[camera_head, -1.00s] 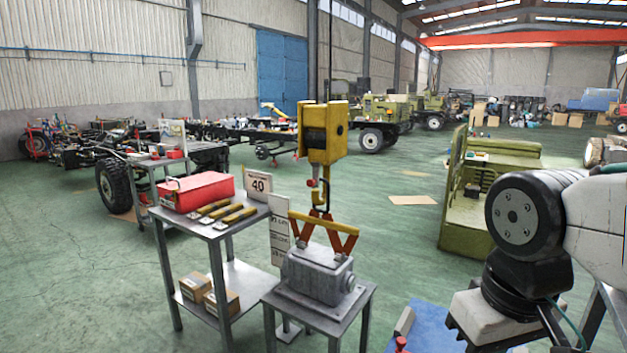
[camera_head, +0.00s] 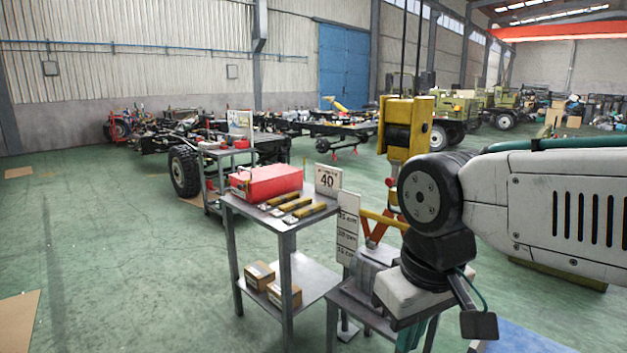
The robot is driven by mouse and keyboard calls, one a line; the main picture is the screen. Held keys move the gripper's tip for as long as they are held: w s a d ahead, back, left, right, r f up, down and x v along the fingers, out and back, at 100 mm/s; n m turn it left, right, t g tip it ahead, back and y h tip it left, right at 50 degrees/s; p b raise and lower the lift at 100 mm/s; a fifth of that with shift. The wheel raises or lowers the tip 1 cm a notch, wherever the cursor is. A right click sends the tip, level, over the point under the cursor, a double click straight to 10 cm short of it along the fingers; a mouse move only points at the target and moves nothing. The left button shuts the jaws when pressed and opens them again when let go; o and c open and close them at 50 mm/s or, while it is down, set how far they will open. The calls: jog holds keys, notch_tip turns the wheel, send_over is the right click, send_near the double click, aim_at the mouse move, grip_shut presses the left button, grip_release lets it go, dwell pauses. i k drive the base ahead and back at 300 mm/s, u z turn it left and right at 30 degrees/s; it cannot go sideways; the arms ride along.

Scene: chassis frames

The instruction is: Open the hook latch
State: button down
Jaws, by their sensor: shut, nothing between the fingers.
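The yellow hoist block (camera_head: 421,118) hangs from two dark cables at the right of centre. A small orange part (camera_head: 393,190) shows just below it, left of my arm's round black joint. The rest of the hook and its latch are hidden behind that joint, so I cannot tell whether the latch is open or shut. Part of the orange and yellow lifting frame (camera_head: 378,222) shows above a grey metal housing (camera_head: 368,268) on a stand. My arm comes in from the right and bends down in front of the hook and housing. My gripper's fingers are not visible.
A metal trolley (camera_head: 262,222) stands left of the housing, with a red toolbox (camera_head: 266,181), yellow-topped bars and a "40" sign (camera_head: 328,181) on top. Boxes lie on its lower shelf. A sign with several lines (camera_head: 347,235) stands between trolley and housing. Green floor is open at left.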

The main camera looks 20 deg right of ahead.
aim_at(392, 182)
jog(key=u, duration=0.35)
jog(key=i, duration=1.65)
jog(key=z, duration=0.8)
jog(key=i, duration=0.35)
jog(key=z, duration=0.2)
